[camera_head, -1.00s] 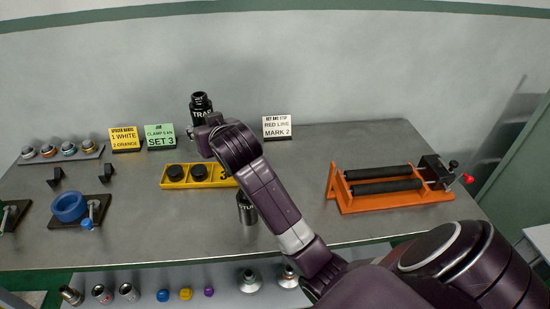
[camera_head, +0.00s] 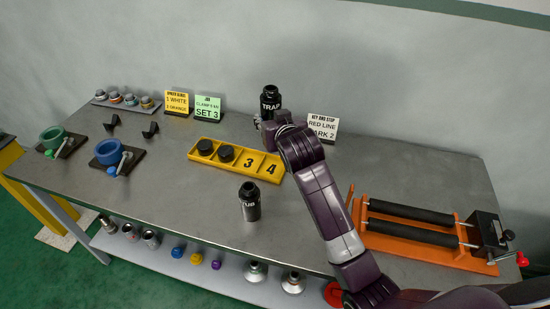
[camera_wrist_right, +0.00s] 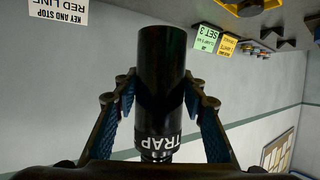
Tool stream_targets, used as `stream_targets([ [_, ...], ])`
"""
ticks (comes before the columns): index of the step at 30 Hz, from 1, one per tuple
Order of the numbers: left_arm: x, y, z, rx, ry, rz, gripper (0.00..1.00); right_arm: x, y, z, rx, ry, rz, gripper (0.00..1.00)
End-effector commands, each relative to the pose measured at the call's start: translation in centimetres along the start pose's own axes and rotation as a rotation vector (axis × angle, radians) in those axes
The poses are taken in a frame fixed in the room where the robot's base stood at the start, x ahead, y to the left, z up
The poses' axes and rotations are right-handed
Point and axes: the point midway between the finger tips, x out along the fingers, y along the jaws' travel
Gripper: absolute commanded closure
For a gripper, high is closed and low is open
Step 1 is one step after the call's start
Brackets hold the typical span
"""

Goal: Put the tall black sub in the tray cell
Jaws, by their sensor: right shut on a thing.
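My right gripper (camera_head: 266,122) is shut on a tall black cylinder marked TRAP (camera_head: 270,103). It holds the cylinder upright above the back of the table, behind the right end of the yellow tray (camera_head: 196,153). In the right wrist view, both fingers (camera_wrist_right: 160,90) press on the sides of the black cylinder (camera_wrist_right: 162,62). My left gripper is not in view.
An orange roller stand (camera_head: 420,238) is at the right, beside my right arm. Signs (camera_head: 207,107) stand along the back. Blue (camera_head: 108,152) and green (camera_head: 52,138) ring vises are at the left. The table between the blue vise and the shorter cylinder is clear.

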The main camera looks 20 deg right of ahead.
Motion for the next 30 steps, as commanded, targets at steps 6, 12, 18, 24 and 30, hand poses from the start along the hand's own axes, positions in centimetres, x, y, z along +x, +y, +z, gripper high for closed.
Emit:
stream_targets([
  [6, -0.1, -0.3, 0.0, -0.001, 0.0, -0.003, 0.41, 2.2, 0.1, 5.3, -0.003, -0.001, 0.002, 1.0],
  [12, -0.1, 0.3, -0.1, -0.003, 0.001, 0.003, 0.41, 3.5, 0.1, 8.3, -0.001, 0.006, 0.001, 1.0],
  [18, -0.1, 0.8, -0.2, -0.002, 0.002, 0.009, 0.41, 4.1, 0.1, 9.8, 0.0, 0.004, 0.001, 1.0],
  [24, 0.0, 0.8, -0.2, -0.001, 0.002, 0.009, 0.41, 5.2, 0.1, 12.4, 0.0, 0.005, 0.001, 1.0],
  [30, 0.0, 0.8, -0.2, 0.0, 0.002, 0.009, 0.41, 5.4, 0.1, 12.8, 0.0, 0.008, 0.0, 1.0],
])
